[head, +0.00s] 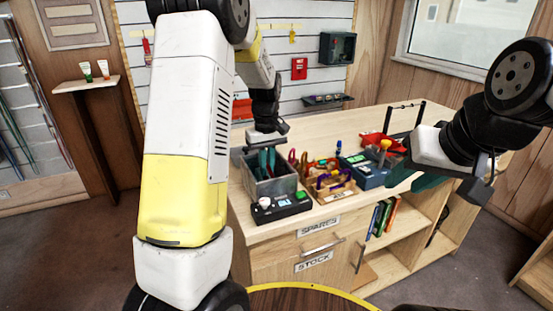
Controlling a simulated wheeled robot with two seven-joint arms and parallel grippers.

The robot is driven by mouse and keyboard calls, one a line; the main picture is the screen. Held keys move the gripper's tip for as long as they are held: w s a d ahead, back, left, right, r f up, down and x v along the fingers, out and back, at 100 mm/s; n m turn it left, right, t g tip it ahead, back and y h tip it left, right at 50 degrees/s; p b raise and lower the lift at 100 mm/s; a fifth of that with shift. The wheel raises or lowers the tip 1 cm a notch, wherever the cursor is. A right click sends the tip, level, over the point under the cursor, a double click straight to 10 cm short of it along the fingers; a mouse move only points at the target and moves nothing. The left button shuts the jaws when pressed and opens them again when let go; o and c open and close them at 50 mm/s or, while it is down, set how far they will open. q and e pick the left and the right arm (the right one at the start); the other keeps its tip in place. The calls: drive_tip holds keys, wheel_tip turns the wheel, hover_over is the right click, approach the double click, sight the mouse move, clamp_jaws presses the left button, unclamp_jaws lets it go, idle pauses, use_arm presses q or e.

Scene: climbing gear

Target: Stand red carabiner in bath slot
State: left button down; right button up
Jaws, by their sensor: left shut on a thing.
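My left gripper (264,139) is over the back of a grey open-topped box (271,187), which looks like the bath. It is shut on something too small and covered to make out. Teal pieces (266,161) show upright in the box just below it. A red loop (293,158) shows at or behind the box's right rim; I cannot tell whether it is the red carabiner. The slots inside the box are hidden. My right gripper (477,190) is at the right, in front of the counter and apart from the box; its fingers are unclear.
A dark control panel (281,207) with green and white knobs sits before the box. Right of it are a wooden rack (336,191) with coloured loops, a blue tool box (364,176) and a red tray (377,141). The wooden counter (260,233) has drawers and shelves.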

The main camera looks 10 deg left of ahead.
use_arm(q)
drive_tip(key=shift+f, duration=0.55)
drive_tip(key=c, duration=1.4)
unclamp_jaws()
wheel_tip(320, 180, up, 8)
drive_tip(key=shift+f, duration=0.25)
drive_tip(key=s+d+r+m+t+h, duration=0.1)
drive_tip(key=s+r+m+t, duration=0.2)
drive_tip(key=s, duration=0.9)
drive_tip(key=s+d+r+m+t+h, duration=0.1)
drive_tip(key=s+r+m+t, duration=0.2)
drive_tip(key=s+r, duration=0.4)
drive_tip(key=s+m, duration=0.1)
drive_tip(key=s, duration=0.4)
drive_tip(key=shift+s+d, duration=0.2)
drive_tip(key=shift+s, duration=0.05)
